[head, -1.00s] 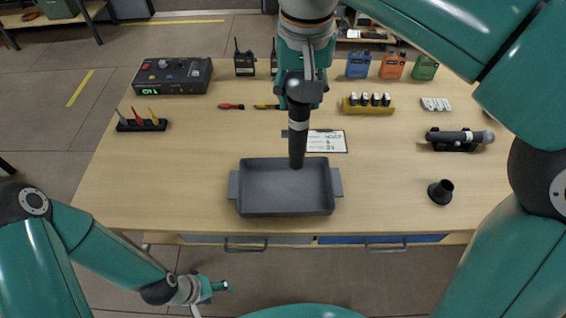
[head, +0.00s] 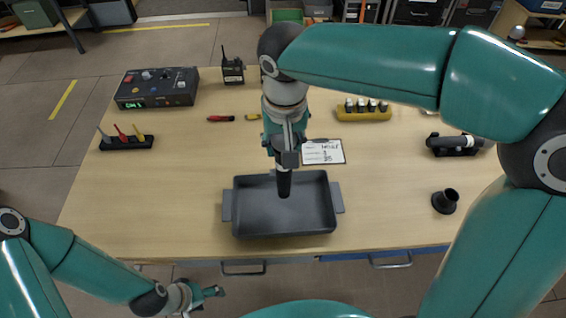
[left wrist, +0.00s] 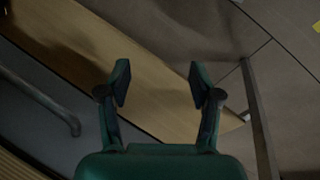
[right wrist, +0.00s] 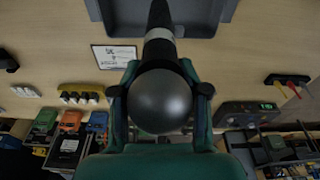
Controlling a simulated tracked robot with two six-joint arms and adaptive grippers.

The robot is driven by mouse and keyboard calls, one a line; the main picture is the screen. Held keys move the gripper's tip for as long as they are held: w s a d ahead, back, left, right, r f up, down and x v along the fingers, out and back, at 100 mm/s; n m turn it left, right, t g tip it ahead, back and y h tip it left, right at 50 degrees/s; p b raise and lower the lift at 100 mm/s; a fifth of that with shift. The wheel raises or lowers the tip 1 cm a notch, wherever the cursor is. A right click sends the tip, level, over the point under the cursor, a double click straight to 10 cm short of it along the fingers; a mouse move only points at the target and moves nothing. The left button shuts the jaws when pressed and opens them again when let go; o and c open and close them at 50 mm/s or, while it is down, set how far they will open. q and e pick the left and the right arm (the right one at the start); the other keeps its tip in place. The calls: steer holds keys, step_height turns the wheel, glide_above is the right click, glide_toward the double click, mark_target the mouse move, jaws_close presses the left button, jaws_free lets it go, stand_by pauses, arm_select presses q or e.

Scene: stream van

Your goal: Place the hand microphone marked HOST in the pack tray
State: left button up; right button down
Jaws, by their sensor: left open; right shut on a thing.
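The dark pack tray (head: 240,215) sits near the table's front edge in the head view; its edge also shows in the right wrist view (right wrist: 222,14). My right gripper (head: 287,158) is shut on a dark hand microphone (head: 284,186), held upright over the tray, its handle end pointing down inside the tray's outline. In the right wrist view its round grey head (right wrist: 160,100) and pale band show between the fingers. No HOST marking is readable on it. I cannot tell whether it touches the tray floor. My left gripper (head: 218,292) is open and empty below the table's front edge.
Another microphone lies on a black cradle (head: 455,150) at the right, near a black cup-shaped stand (head: 445,201). A clipboard card (head: 323,151) lies just behind the tray. A yellow battery holder (head: 364,115) and a control box (head: 158,88) stand further back. The table left of the tray is clear.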

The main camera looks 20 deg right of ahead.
steer(key=shift+f, duration=3.1)
steer(key=shift+f, duration=0.15)
steer(key=c, duration=0.6)
jaws_free()
steer(key=r, duration=0.4)
steer(key=s+r, duration=0.1)
steer(key=r, duration=0.3)
steer(key=s+r, duration=0.1)
steer(key=r, duration=0.3)
steer(key=shift+a+r, duration=0.1)
steer(key=shift+a, duration=0.1)
